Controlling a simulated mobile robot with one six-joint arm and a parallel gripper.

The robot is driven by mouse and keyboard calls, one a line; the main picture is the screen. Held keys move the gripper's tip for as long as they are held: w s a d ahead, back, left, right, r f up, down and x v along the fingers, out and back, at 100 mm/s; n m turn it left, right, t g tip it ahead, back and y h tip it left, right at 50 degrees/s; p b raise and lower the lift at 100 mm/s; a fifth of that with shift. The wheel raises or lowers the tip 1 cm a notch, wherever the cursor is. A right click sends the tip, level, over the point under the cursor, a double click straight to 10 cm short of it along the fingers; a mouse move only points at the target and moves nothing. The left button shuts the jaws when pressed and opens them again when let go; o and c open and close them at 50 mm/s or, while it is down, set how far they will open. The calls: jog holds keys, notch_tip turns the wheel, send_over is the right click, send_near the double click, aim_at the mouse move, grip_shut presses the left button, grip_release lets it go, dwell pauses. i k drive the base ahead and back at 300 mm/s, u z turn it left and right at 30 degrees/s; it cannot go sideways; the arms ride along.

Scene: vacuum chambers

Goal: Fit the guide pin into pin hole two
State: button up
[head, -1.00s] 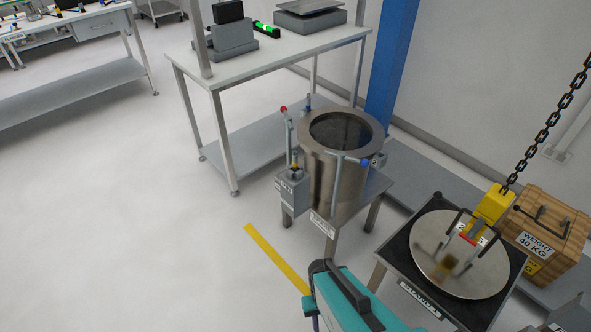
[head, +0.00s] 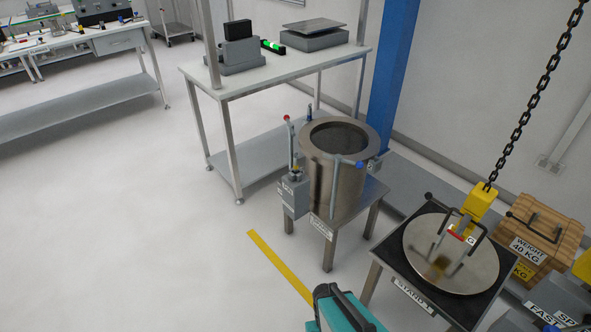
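A steel cylindrical chamber (head: 334,185) with an open top and a wide rim (head: 369,133) stands on a small metal stand (head: 373,193). Upright rods rise around it, one with a red tip (head: 286,118) and one with a blue tip (head: 360,164). A grey box (head: 294,197) with a small yellow-and-black piece (head: 296,171) on top sits at its left side. I cannot tell which piece is the guide pin, and pin hole two cannot be made out. My gripper is not in view.
A round polished lid (head: 477,277) lies on a black-topped stand (head: 392,242), beneath a yellow hoist block (head: 480,202) on a chain (head: 527,108). A wooden 40 kg weight crate (head: 565,238) stands behind. A workbench (head: 245,86) is at the back. Floor at left is clear.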

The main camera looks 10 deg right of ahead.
aim_at(334, 194)
jog(key=u, duration=0.6)
jog(key=i, duration=0.8)
jog(key=u, duration=1.15)
jog(key=i, duration=0.5)
jog(key=z, duration=0.2)
